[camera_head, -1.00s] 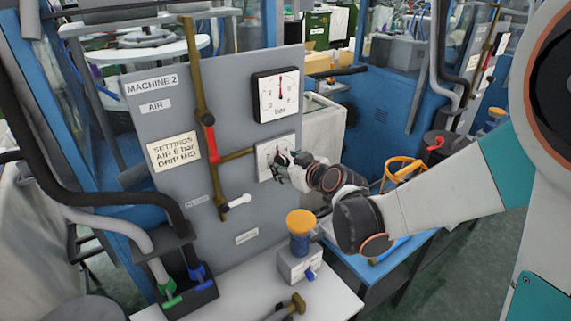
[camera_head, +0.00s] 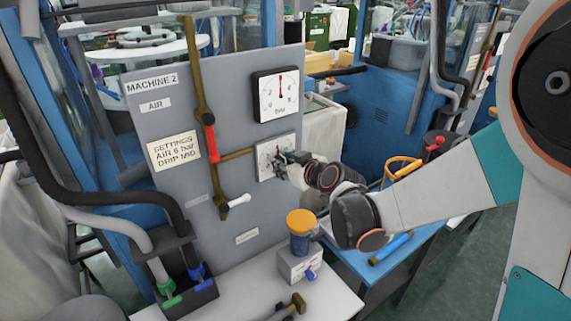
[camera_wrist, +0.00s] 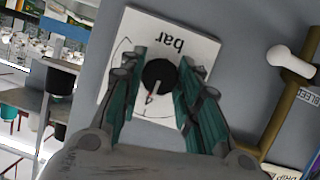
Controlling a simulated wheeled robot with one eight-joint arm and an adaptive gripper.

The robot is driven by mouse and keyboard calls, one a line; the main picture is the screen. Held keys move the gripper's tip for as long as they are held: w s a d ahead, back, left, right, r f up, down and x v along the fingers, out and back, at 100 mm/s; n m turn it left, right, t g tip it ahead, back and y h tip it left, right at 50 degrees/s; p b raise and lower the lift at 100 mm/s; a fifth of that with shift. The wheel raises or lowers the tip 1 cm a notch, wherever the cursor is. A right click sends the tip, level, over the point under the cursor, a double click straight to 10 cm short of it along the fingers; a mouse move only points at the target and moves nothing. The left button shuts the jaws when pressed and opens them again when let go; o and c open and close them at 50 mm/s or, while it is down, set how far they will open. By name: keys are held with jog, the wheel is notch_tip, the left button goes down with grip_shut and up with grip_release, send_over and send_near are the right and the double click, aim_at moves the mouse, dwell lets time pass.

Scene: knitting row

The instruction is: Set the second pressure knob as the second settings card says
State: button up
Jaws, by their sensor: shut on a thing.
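My gripper (camera_head: 283,160) is at the white dial plate below the gauge on the MACHINE 2 panel. In the wrist view its two green fingers (camera_wrist: 163,72) are shut on the black pressure knob (camera_wrist: 158,73), one on each side. The knob's pale and red pointer mark aims down and slightly left there. The plate (camera_wrist: 180,22) reads "bar" upside down; its scale is partly hidden by the fingers. The settings card (camera_head: 174,151) reads AIR 6 bar, DRIP MID. The square gauge (camera_head: 268,108) above has its red needle pointing about straight up.
A red-handled valve (camera_head: 210,140) on a brass pipe and a white-handled bleed valve (camera_head: 238,201) are left of my gripper. A yellow-topped unit (camera_head: 300,225) stands on the white bench below. A black box (camera_head: 190,292) with coloured hose fittings stands at lower left.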

jog(key=m+y+b, duration=0.1)
jog(key=m, duration=0.1)
jog(key=m+g+y, duration=0.1)
jog(key=m+y, duration=0.1)
jog(key=m, duration=0.1)
jog(key=m+g+y+b, duration=0.1)
jog(key=m+y, duration=0.1)
jog(key=shift+w+d+f+m+b, duration=0.15)
jog(key=shift+d+m+b, duration=0.15)
dwell(0.4)
dwell(0.4)
jog(key=o, duration=1.1)
jog(key=shift+c, duration=0.2)
